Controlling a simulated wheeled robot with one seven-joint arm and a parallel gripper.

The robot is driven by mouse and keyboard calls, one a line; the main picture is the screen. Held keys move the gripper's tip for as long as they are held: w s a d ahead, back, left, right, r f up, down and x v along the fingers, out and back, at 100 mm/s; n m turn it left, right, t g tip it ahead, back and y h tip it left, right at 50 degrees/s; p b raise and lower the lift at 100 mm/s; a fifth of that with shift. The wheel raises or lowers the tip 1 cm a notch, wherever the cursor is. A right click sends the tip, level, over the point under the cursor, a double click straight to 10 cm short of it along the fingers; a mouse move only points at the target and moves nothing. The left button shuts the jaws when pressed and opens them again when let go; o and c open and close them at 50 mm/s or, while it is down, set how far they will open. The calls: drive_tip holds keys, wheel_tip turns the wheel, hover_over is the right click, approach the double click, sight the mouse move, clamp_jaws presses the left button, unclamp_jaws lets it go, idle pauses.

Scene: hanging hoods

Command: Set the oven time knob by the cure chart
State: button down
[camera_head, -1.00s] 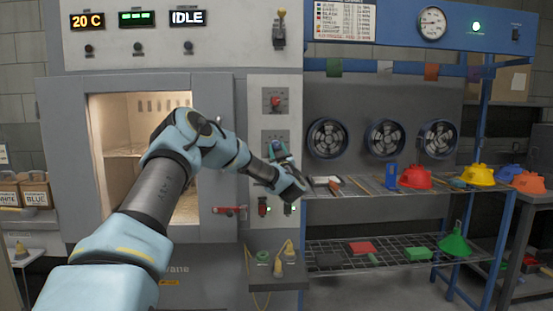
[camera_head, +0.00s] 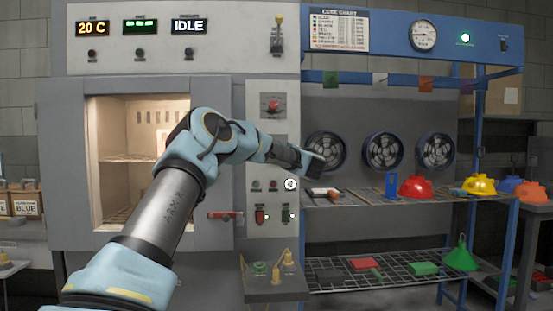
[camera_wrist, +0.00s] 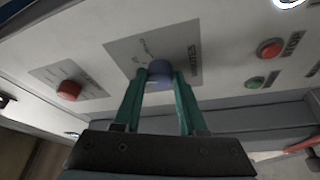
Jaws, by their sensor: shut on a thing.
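The blue knob (camera_wrist: 160,72) sits on a labelled plate of the oven's control panel in the wrist view. My gripper (camera_wrist: 160,82) is shut on it, one green finger on each side. In the head view my gripper (camera_head: 312,165) is in front of the panel's right edge, and my arm hides the blue knob. The cure chart (camera_head: 340,30) hangs at upper right, its rows too small to read surely. The oven's green display (camera_head: 140,28) has digits I cannot read. Other displays show "20 C" (camera_head: 91,29) and "IDLE" (camera_head: 188,26).
A red knob (camera_head: 271,104) is above my wrist on the panel; it also shows in the wrist view (camera_wrist: 69,91). Red and green buttons (camera_wrist: 269,48) are beside the blue knob. A rack (camera_head: 400,198) with coloured hoods stands at right. The oven chamber (camera_head: 130,145) is lit.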

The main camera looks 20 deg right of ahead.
drive_tip(key=shift+n+g+y+b, duration=0.3)
drive_tip(key=shift+n+g+b, duration=0.15)
drive_tip(key=shift+n, duration=0.65)
drive_tip(key=shift+r, duration=0.1)
drive_tip(key=shift+c, duration=2.4)
unclamp_jaws()
drive_tip(key=r+b+v, duration=0.1)
drive_tip(key=b+v, duration=0.1)
drive_tip(key=v, duration=0.8)
drive_tip(key=shift+s+f, duration=0.4)
drive_tip(key=shift+f, duration=0.05)
